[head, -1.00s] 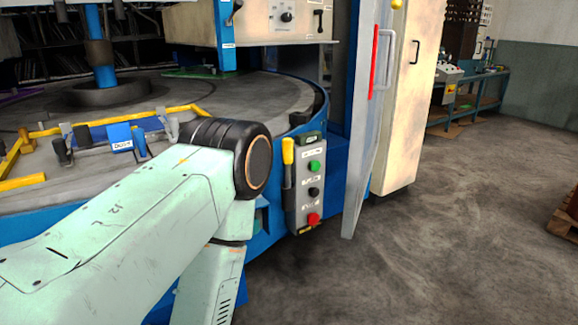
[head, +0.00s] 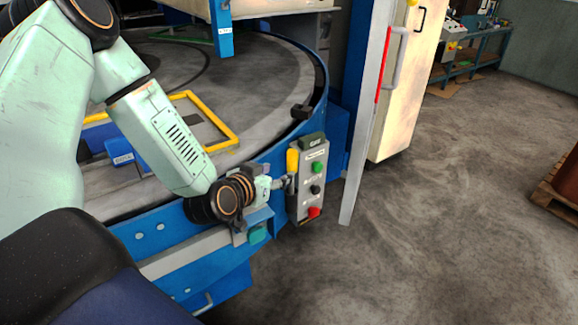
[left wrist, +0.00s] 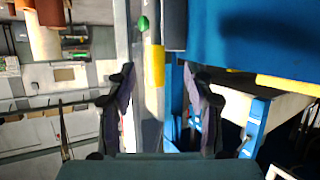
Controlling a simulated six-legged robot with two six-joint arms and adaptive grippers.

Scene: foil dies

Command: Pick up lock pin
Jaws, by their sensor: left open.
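The lock pin, seen as an upright yellow handle (head: 292,160), is at the left side of the grey control box (head: 313,180) on the blue machine's edge. My left gripper (head: 282,184) is close to the pin's lower part, small in the head view. In the left wrist view the yellow handle (left wrist: 157,66) lies ahead, between the lines of the two open fingers (left wrist: 159,82). The fingers are apart, with nothing gripped. Whether they touch the pin cannot be told. The pin's lower end is hidden. My right gripper is not in view.
The control box carries green, black and red buttons. A grey door edge with a red strip (head: 383,65) stands right of it. The round table (head: 270,75) with a yellow frame (head: 222,128) is behind my left arm. Open floor (head: 440,220) lies right.

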